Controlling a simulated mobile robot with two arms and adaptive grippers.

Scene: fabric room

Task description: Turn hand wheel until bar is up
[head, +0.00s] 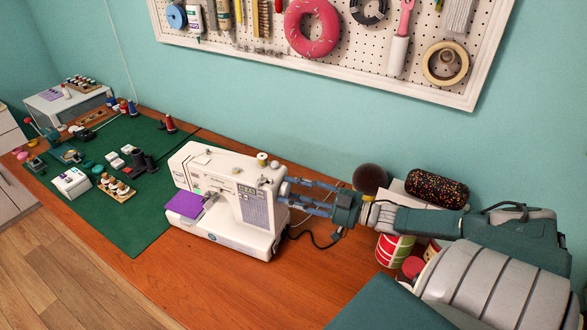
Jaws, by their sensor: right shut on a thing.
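The white sewing machine (235,200) stands on the wooden table, with a purple cloth (184,204) at its needle side on the left. My right gripper (286,192) reaches in from the right, and its fingers are shut at the machine's right end, on the hand wheel. The fingers and the machine body hide most of the wheel. The bar is at the left end of the machine above the cloth, too small here to tell its height. My left gripper is not in view.
A green mat (130,225) with spools and small boxes covers the table's left. A dark round object (370,179), a speckled roll (437,188) and a striped tin (394,250) stand near my right arm. A pegboard (340,35) hangs above.

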